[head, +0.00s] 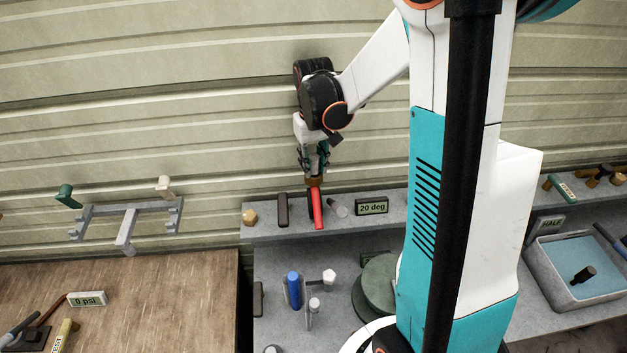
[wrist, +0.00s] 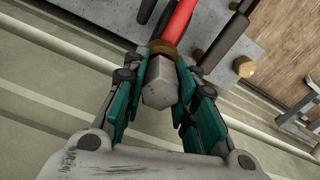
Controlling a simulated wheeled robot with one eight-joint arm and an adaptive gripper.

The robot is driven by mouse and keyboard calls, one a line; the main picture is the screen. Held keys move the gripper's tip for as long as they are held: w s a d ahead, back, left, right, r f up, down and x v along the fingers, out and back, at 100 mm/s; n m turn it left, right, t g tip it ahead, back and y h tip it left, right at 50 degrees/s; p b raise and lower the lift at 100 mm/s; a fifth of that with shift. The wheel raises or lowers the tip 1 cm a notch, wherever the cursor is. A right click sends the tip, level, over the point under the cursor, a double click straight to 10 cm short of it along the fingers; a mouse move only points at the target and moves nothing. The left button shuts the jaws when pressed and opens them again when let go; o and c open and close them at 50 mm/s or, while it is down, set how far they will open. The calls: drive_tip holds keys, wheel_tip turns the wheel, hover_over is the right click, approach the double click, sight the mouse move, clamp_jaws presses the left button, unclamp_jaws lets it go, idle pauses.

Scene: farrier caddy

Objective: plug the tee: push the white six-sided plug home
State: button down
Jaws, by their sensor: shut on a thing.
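My gripper (head: 314,172) is at the upper grey shelf, fingers pointing down, shut on a red-handled tool (head: 318,208). In the wrist view my gripper (wrist: 164,60) has its teal fingers on either side of the tool's grey faceted end and brown collar; the red handle (wrist: 178,20) runs on beyond them. A white, angular-faced piece that looks like the six-sided plug (head: 329,276) is on the lower bench, at the right of a small grey fitting, probably the tee (head: 312,285). How deep it sits I cannot tell. Neither shows in the wrist view.
A dark bar (head: 282,210) and a brass hex piece (head: 250,217) are left of the tool on the shelf. A "20 deg" sign (head: 372,206) is to its right. A blue cylinder (head: 294,290) stands by the fitting, and a green round object (head: 378,287) lies right.

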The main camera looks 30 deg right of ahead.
drive_tip(key=shift+f, duration=0.3)
idle(0.4)
drive_tip(key=c, duration=1.2)
unclamp_jaws()
wheel_tip(320, 180, up, 12)
